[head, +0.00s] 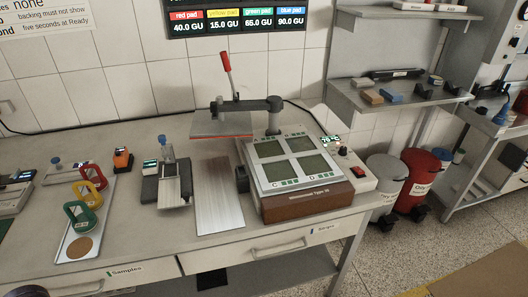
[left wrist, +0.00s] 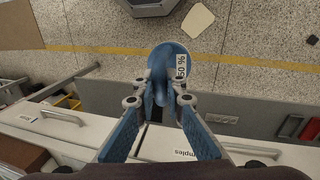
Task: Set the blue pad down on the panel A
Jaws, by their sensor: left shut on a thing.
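In the left wrist view my left gripper (left wrist: 160,92) is shut on the blue pad (left wrist: 176,58), a rounded blue piece with a "50 %" label. The pad is held in the air, with the floor and drawer fronts behind it. The blue pad and the left gripper's fingers are not visible in the head view. My right gripper is in neither view.
A flat press head (head: 222,126) with a red lever sits left of the panels on a swing arm. Red (head: 95,171), yellow (head: 91,191) and green (head: 83,217) pads stand on a white tray (head: 75,252). A metal plate (head: 219,205) lies left of the machine.

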